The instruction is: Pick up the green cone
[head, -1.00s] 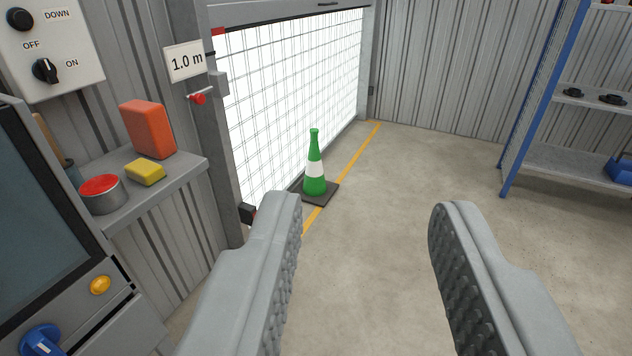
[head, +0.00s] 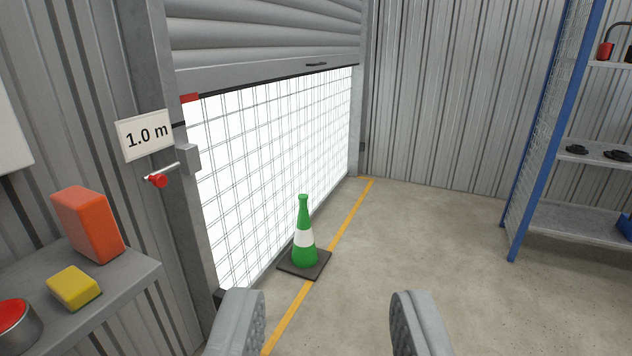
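The green cone (head: 304,253) stands upright on the floor, with a white band around its middle and a dark square base. It is close to the bright mesh panel under the roller door, and its base touches or overlaps the yellow floor line. My gripper (head: 325,315) is open and empty, with its two grey padded fingers wide apart at the bottom of the view. The cone is beyond the fingers, slightly left of the middle of the gap, and fully visible down to its base.
A shelf at the left holds an orange block (head: 88,224), a yellow sponge-like block (head: 74,287) and a red-topped tin (head: 14,326). A blue-framed rack (head: 545,140) stands at the right. The roller door (head: 265,40) is partly raised, beside a "1.0 m" sign (head: 146,135). The central floor is clear.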

